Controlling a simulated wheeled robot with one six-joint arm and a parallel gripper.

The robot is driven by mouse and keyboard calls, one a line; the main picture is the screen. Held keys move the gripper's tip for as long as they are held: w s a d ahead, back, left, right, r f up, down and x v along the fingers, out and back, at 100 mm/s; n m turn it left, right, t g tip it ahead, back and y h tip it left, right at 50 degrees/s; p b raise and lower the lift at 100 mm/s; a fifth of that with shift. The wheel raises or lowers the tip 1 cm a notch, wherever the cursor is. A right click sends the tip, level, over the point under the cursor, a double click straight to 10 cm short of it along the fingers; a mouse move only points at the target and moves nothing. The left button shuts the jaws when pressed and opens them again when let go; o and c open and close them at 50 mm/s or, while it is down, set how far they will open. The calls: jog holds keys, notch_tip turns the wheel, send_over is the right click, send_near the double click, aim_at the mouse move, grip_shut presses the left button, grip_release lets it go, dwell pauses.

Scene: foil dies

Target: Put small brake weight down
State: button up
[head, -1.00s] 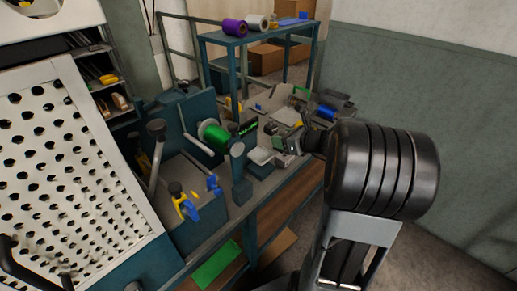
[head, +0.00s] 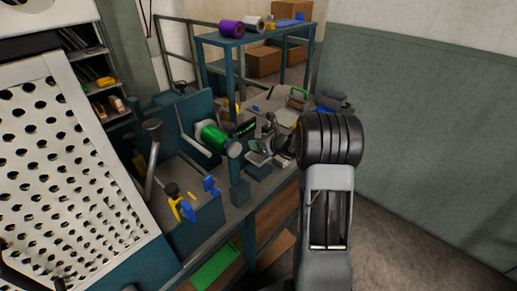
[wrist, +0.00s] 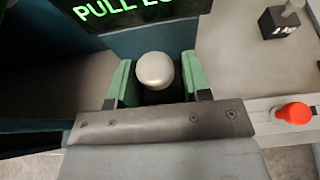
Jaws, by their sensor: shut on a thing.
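In the wrist view, my gripper (wrist: 155,88) has its green fingers closed on either side of the small brake weight (wrist: 154,70). Its rounded silver knob faces the camera, and its dark body is mostly hidden between the fingers and below the knob. I cannot tell whether its underside touches anything. In the head view, my gripper (head: 263,147) is over the workbench (head: 245,205), right of the green roll; the weight is too small to make out there.
A black weight (wrist: 281,22) marked in kg stands at the upper right of the wrist view. A red knob (wrist: 293,113) is right of my gripper. A display with green letters (wrist: 130,10) is just beyond the held weight. A green roll (head: 214,138) is mounted on the bench.

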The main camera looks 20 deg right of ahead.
jog(key=shift+f, duration=1.4)
jog(key=shift+f, duration=0.15)
